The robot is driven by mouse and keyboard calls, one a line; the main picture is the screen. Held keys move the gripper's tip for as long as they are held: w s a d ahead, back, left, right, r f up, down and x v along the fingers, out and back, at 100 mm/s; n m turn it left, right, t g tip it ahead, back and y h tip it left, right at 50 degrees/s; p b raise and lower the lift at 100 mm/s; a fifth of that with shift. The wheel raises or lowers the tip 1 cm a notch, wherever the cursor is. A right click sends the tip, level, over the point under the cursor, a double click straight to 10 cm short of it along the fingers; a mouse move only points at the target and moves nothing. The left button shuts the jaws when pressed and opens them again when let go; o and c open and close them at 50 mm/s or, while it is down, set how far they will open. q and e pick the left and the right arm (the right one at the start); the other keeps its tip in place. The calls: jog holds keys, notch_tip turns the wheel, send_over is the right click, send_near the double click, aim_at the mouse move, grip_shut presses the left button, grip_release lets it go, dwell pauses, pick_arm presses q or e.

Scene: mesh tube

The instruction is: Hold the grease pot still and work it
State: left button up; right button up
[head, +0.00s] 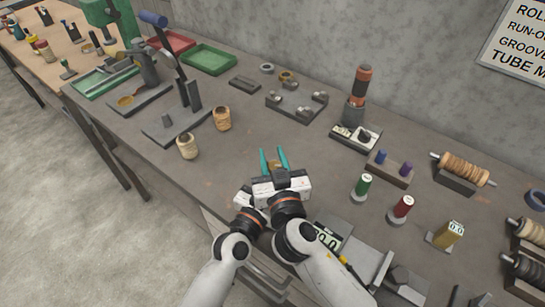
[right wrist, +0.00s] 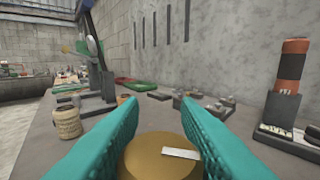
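The grease pot seems to be the brass-coloured round top with a white label strip (right wrist: 150,162) low in the right wrist view. It fills the space between the teal fingers of my right gripper (right wrist: 160,104). I cannot tell whether the fingers press on it. In the head view my right gripper (head: 273,156) is over the front middle of the bench, its two fingers apart with a small brownish bit between them. My left gripper (head: 243,197) is close against it on the left; only part of its white body shows, and its fingers are hidden.
Two tan pots (head: 187,146) (head: 222,119) stand left of my grippers on the grey bench (head: 290,130). A lever press (head: 180,95) is behind them.

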jog(key=shift+c, duration=0.7)
jog(key=shift+d+m+h, duration=0.1)
jog(key=shift+m+h, duration=0.7)
jog(key=shift+h, duration=0.4)
jog(key=o, duration=1)
jog(key=s, duration=0.8)
jog(key=s+d, duration=0.1)
jog(key=s, duration=0.3)
